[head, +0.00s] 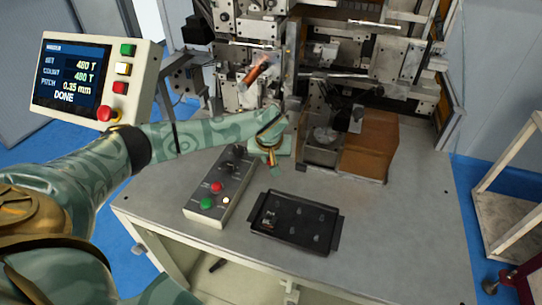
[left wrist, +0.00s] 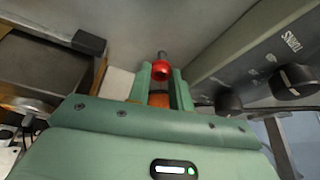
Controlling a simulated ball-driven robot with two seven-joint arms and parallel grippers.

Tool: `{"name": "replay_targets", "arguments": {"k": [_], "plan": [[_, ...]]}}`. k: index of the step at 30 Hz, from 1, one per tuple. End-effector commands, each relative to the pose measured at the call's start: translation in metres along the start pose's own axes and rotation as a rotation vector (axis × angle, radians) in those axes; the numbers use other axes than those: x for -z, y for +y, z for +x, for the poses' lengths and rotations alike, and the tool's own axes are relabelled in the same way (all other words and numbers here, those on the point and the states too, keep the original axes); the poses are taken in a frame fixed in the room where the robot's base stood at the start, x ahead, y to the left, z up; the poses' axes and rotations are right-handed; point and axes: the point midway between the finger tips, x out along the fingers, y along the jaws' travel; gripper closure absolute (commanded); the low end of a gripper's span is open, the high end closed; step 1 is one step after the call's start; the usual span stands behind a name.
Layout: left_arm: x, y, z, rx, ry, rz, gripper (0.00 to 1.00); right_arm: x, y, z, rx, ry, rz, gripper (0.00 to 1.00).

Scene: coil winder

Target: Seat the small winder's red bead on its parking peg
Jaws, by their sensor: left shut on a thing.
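My left gripper (head: 271,160) is low over the bench, just right of the black knob box. In the left wrist view its two green fingers (left wrist: 160,76) are closed on the small red bead (left wrist: 161,70), which sits between the fingertips. A short grey peg-like tip (left wrist: 162,55) shows right beyond the bead. I cannot tell whether the bead touches it or is on it. An orange part (left wrist: 158,99) shows between the fingers. The bead is hidden in the head view. My right gripper is not in view.
The knob box (head: 220,187) stands close on the left of the gripper. A black tray (head: 337,232) with several small parts lies in front. A screen (head: 72,78) reads DONE. The bench's right side is clear.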

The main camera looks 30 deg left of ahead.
Motion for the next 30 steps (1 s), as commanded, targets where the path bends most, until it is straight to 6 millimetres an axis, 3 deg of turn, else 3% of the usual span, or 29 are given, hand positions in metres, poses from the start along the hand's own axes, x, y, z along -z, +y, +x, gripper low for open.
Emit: {"name": "replay_targets", "arguments": {"k": [14, 30], "plan": [[0.000, 0.000, 0.000, 0.000, 0.001, -0.001, 0.99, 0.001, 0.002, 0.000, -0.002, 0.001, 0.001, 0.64], [-0.006, 0.000, 0.014, 0.000, 0.000, 0.000, 0.99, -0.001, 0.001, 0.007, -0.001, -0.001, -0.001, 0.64]]}}
